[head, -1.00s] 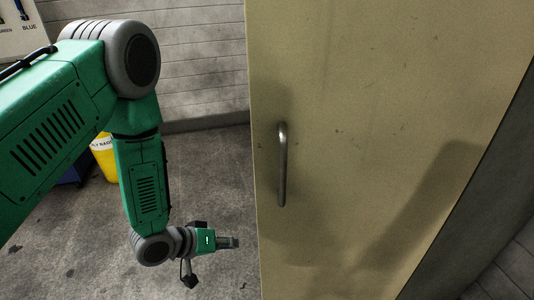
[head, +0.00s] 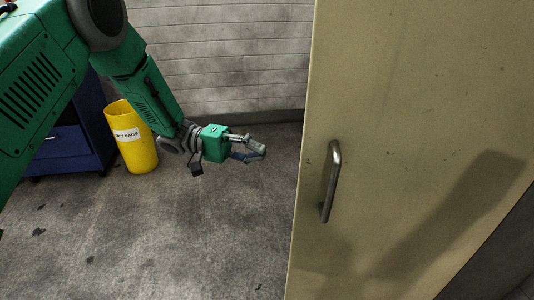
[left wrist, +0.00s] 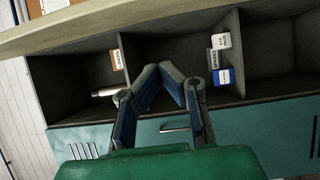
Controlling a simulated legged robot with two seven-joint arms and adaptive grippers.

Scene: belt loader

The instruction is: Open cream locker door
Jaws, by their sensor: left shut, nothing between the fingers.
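The cream locker door (head: 400,130) fills the right half of the head view. A grey metal bar handle (head: 331,180) stands upright near the door's left edge. I cannot tell whether the door is fully closed. My left gripper (head: 261,150) is left of the door, apart from it and from the handle. It is shut and empty, with its fingertips pointing right. In the left wrist view, its fingertips (left wrist: 170,72) meet in front of shelving, and neither the door's handle nor its face is recognisable there. My right gripper is not in view.
A yellow rag bin (head: 132,138) stands beside a dark blue cabinet (head: 68,140) at the left. The concrete floor (head: 190,240) between them and the door is clear. The wrist view shows open compartments with small boxes (left wrist: 218,60) above teal drawers (left wrist: 245,122).

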